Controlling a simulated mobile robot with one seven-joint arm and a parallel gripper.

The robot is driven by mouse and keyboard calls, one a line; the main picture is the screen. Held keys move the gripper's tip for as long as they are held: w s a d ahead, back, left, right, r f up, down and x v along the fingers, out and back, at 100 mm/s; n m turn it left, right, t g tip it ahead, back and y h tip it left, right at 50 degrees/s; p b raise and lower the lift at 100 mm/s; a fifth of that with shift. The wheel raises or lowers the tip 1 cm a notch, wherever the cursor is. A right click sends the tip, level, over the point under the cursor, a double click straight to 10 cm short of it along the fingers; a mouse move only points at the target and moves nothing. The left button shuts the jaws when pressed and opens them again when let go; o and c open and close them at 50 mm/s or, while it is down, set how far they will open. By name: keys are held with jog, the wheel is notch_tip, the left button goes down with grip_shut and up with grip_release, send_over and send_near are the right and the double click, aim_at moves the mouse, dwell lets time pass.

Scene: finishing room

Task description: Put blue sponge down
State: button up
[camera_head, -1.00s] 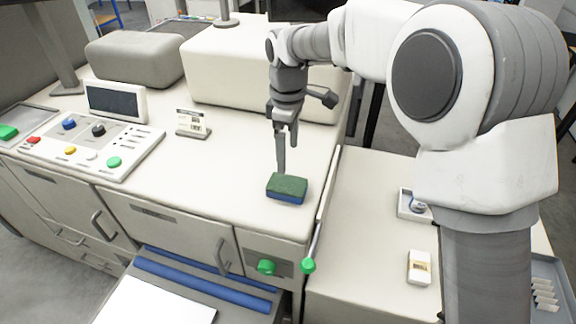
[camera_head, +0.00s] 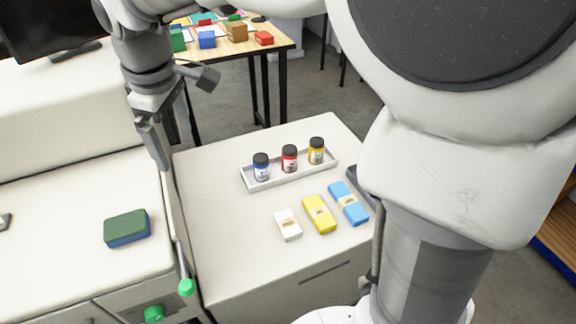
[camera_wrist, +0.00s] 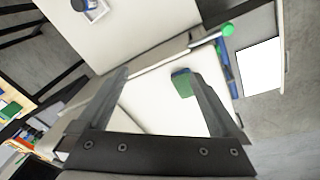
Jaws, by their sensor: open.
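The blue sponge (camera_head: 127,230), with a dark green top layer, lies flat on the pale machine top near its right edge. It also shows in the wrist view (camera_wrist: 184,84), beside the right finger's tip. My gripper (camera_head: 158,160) is above and behind the sponge in the head view, clear of it. In the wrist view my gripper (camera_wrist: 160,76) has its two fingers wide apart with nothing held between them.
A lever with a green knob (camera_head: 187,287) stands close to the sponge's right. On the right cabinet a white tray (camera_head: 262,184) holds three small bottles, beside a white packet (camera_head: 287,225), a yellow packet (camera_head: 319,214) and a blue packet (camera_head: 348,203). The machine top around the sponge is clear.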

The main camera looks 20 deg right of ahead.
jog(key=s+d+m+t, duration=0.3)
jog(key=s+d+m, duration=0.9)
jog(key=s+d, duration=0.4)
jog(key=d, duration=0.3)
jog(key=shift+d+f, duration=0.15)
jog(key=shift+f, duration=0.15)
jog(key=shift+s, duration=0.1)
